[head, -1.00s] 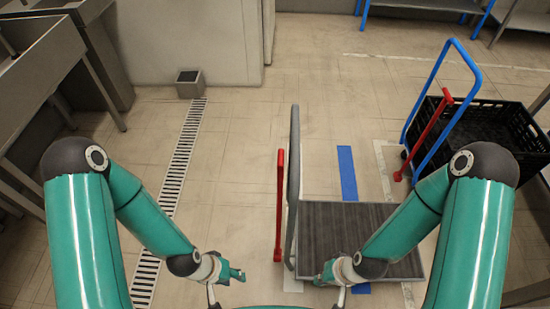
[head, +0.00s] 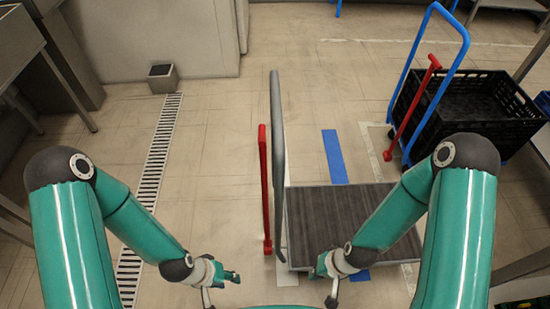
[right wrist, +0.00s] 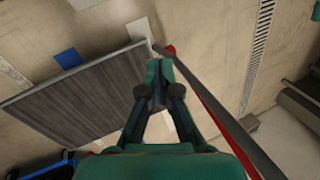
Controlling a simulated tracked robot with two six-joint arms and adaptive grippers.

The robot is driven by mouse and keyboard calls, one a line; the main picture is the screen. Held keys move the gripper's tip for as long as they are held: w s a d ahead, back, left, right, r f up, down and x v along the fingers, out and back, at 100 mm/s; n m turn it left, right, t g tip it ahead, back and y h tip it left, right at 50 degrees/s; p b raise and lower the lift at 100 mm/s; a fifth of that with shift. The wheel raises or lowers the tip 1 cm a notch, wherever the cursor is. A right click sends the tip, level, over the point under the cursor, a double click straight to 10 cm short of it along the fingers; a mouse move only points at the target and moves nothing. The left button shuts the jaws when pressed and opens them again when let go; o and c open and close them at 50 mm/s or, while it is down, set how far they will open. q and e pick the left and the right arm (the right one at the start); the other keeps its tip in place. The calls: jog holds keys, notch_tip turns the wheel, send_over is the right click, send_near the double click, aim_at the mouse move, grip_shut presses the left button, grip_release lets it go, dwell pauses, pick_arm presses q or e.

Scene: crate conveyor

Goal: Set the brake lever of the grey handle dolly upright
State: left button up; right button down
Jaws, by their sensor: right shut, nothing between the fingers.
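The grey handle dolly has a dark flat deck (head: 345,215) and a tall grey handle (head: 278,150) at its left end. A red brake lever (head: 264,190) stands just left of the handle, roughly parallel to it in the head view. It also shows along the grey bar in the right wrist view (right wrist: 222,122). My left gripper (head: 225,285) is low, left of the lever and apart from it; its jaws are too small to read. My right gripper (head: 325,282) appears over the deck's front left corner. Its fingers meet in the right wrist view (right wrist: 158,72), shut and empty.
A second dolly with a blue handle (head: 458,65), a red lever (head: 412,110) and a black crate (head: 483,105) stands at the right. A floor drain (head: 152,185) and a small bin (head: 162,78) are at the left. The floor between drain and lever is clear.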

notch_tip(320, 180, down, 6)
jog(key=w+b, duration=0.2)
jog(key=b, duration=0.1)
jog(key=w+a+m+y, duration=0.3)
jog(key=w+m, duration=0.1)
jog(key=w, duration=0.6)
jog(key=w+r+m+t+y, duration=0.1)
jog(key=w+r+t+y, duration=0.7)
jog(key=w+r, duration=1.4)
pick_arm(q)
jog(key=shift+f, duration=2.2)
pick_arm(e)
jog(key=w+a+f, duration=0.2)
jog(key=a, duration=0.6)
jog(key=shift+w+a+f, duration=0.2)
jog(key=shift+f, duration=0.05)
